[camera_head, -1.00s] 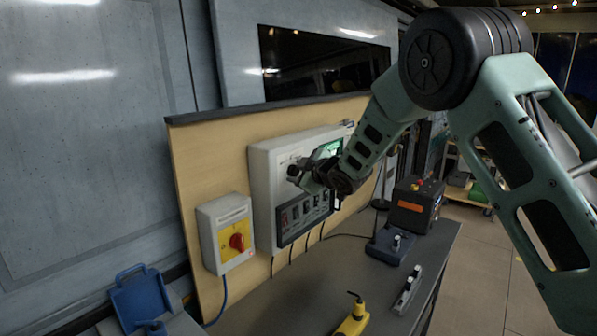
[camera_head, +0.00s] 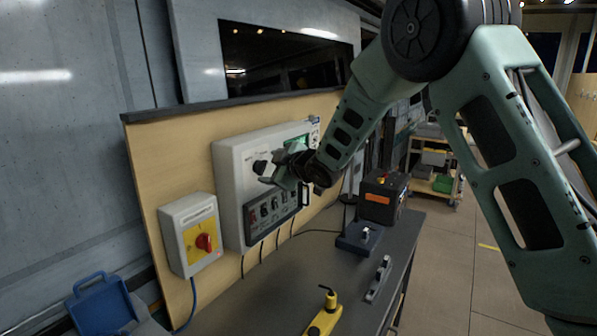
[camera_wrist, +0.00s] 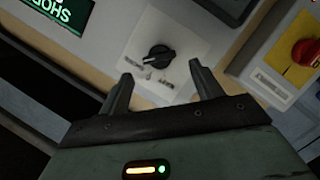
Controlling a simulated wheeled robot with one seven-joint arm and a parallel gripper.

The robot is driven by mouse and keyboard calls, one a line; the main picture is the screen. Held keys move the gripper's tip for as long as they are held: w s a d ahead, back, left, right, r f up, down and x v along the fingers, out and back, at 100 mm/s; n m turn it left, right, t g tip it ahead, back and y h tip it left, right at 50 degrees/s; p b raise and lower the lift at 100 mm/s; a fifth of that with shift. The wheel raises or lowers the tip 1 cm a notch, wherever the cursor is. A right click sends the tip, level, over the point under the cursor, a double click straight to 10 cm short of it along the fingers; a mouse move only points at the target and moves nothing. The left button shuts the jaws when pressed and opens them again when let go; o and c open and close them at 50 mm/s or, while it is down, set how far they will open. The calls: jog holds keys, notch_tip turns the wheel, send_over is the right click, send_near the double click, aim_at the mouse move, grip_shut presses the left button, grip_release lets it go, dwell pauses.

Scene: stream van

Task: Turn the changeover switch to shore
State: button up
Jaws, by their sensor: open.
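The changeover switch appears to be the black rotary knob (camera_wrist: 155,58) on a pale label plate of the white panel box (camera_head: 229,185). The knob also shows in the head view (camera_head: 261,167), just left of my gripper. Small labels beside it are too blurred to read. My gripper (camera_head: 273,180) is open and empty in front of the panel. In the wrist view its two fingertips (camera_wrist: 160,82) stand apart below the knob, which lies beyond the gap; I see no contact. A green display (camera_wrist: 62,12) shows upside-down letters, partly cut off, seemingly "SHOR".
A grey box with a red knob on a yellow plate (camera_head: 204,242) hangs to the left. A row of breakers (camera_head: 272,210) sits under the knob. The bench below holds a yellow tool (camera_head: 322,318), a blue-grey unit (camera_head: 358,238) and a black-orange case (camera_head: 384,197).

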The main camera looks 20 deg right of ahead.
jog(key=b+v, duration=0.3)
jog(key=v, duration=1)
jog(key=shift+s+b, duration=0.25)
jog(key=shift+b, duration=0.05)
jog(key=shift+d+r, duration=0.1)
jog(key=s+a+f+m+g+h, duration=0.1)
jog(key=s+a+f+m+g, duration=0.15)
jog(key=s+a+f, duration=0.35)
jog(key=s+a+f+m+g+h, duration=0.15)
jog(key=s+a+f+g, duration=0.25)
jog(key=s, duration=0.5)
jog(key=s+f+g+h, duration=0.1)
jog(key=s+f+g, duration=0.2)
jog(key=s, duration=0.8)
jog(key=s+a+f+m+g+h, duration=0.1)
jog(key=s+f+g, duration=0.2)
jog(key=s, duration=0.8)
jog(key=shift+a+g, duration=0.25)
jog(key=shift+g, duration=0.5)
